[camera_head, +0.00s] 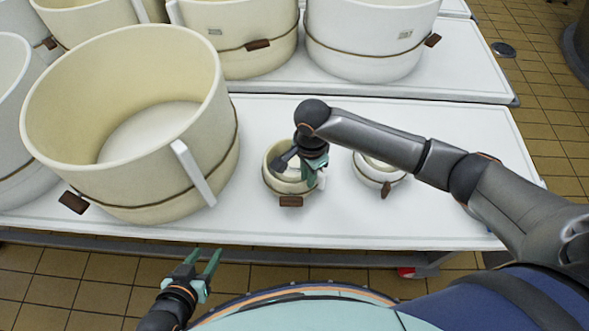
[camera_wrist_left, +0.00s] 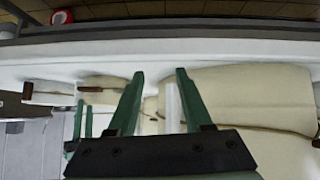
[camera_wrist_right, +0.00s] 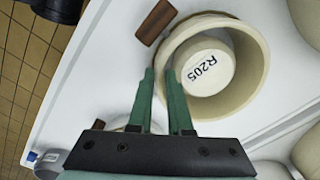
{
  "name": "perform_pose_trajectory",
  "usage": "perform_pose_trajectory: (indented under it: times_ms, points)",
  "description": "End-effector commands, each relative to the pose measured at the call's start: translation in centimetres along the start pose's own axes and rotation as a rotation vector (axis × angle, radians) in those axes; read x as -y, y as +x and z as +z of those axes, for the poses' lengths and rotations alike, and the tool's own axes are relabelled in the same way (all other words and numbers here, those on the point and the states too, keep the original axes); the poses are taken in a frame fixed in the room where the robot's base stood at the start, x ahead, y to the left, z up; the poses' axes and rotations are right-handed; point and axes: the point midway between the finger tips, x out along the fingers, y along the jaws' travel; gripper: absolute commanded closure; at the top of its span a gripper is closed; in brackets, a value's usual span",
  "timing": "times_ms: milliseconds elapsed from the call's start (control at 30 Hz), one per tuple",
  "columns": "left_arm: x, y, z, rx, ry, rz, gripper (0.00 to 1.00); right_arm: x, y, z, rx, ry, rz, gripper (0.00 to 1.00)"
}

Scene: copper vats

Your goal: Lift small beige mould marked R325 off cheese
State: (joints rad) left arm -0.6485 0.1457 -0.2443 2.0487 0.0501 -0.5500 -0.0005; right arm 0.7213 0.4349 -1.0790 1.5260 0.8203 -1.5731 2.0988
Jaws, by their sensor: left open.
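A small beige mould (camera_head: 280,187) stands on the white table in the head view, with a brown tag (camera_head: 291,201) at its front. In the right wrist view the mould (camera_wrist_right: 261,64) rings a round pale cheese (camera_wrist_right: 208,68), whose top mark looks like R205; I see no R325. My right gripper (camera_head: 313,170) reaches down at the mould's right side. In the right wrist view its fingers (camera_wrist_right: 160,75) straddle the mould's wall closely, one inside and one outside. My left gripper (camera_head: 207,255) is open and empty in front of the table; its fingers also show in the left wrist view (camera_wrist_left: 159,76).
A second small white mould (camera_head: 374,172) stands just right of the beige one. A large beige mould (camera_head: 215,110) stands to the left. More large moulds (camera_head: 372,35) stand behind on another table.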

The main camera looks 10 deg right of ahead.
Motion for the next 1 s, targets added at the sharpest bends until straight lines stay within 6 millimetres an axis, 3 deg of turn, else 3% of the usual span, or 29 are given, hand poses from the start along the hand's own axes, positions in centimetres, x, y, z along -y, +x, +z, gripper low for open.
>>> perform_pose_trajectory:
  times_ms: [100, 300, 533, 700, 1000]
  points:
    - [0.2, 0.7, 0.9, 0.000, 0.001, -0.003, 0.50, -0.1, 2.4, -0.4, -0.002, 0.002, 0.002, 0.83]
    - [0.4, 0.7, 1.0, 0.000, 0.003, -0.006, 0.50, -0.2, 4.2, -0.3, -0.001, 0.000, 0.001, 0.83]
    - [0.5, 0.5, 1.3, 0.007, 0.002, -0.007, 0.50, -0.1, 4.2, -0.3, -0.001, -0.001, 0.000, 0.83]
    - [0.5, 0.5, 1.3, 0.006, 0.002, -0.008, 0.50, -0.1, 4.1, -0.3, -0.001, -0.001, 0.000, 1.00]
    - [0.5, 0.6, 1.3, 0.004, 0.002, -0.008, 0.50, -0.1, 4.1, -0.3, 0.000, -0.001, 0.000, 1.00]
